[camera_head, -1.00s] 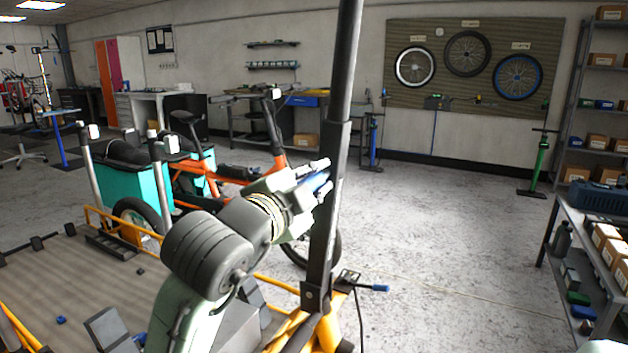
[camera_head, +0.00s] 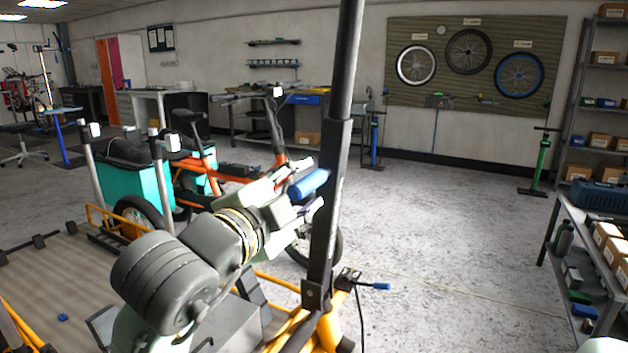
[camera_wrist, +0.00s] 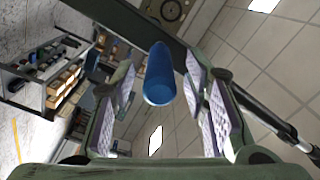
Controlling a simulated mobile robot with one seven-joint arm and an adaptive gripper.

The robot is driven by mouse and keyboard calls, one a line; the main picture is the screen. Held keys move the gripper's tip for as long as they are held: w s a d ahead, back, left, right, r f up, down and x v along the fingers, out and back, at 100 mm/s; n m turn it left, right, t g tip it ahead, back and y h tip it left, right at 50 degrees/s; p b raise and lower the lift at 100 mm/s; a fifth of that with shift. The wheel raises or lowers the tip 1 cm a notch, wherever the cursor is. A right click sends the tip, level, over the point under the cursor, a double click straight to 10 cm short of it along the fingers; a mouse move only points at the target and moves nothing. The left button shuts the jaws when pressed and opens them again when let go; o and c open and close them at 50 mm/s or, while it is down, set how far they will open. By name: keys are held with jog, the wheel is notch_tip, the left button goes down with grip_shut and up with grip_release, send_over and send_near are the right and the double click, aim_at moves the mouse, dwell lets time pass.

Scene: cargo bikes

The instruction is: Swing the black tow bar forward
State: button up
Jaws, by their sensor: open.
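The black tow bar (camera_head: 331,180) stands upright in the head view, rising from a hinge bracket on the yellow frame (camera_head: 320,325) to the top edge of the picture. A blue grip (camera_head: 308,184) sticks out from the bar at mid height. My gripper (camera_head: 312,186) is open beside the bar, with its fingers to either side of the blue grip. In the wrist view the blue grip (camera_wrist: 159,76) lies between the two padded fingers (camera_wrist: 165,105), apart from both. The dark bar (camera_wrist: 135,28) crosses behind it.
A blue-tipped lever (camera_head: 378,286) sits at the foot of the bar. An orange cargo bike with a teal box (camera_head: 130,185) stands behind my arm. Metal shelves with boxes (camera_head: 590,240) are at the right. The floor between is clear.

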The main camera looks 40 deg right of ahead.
jog(key=v, duration=0.6)
jog(key=shift+s+a, duration=0.15)
jog(key=shift+a, duration=0.25)
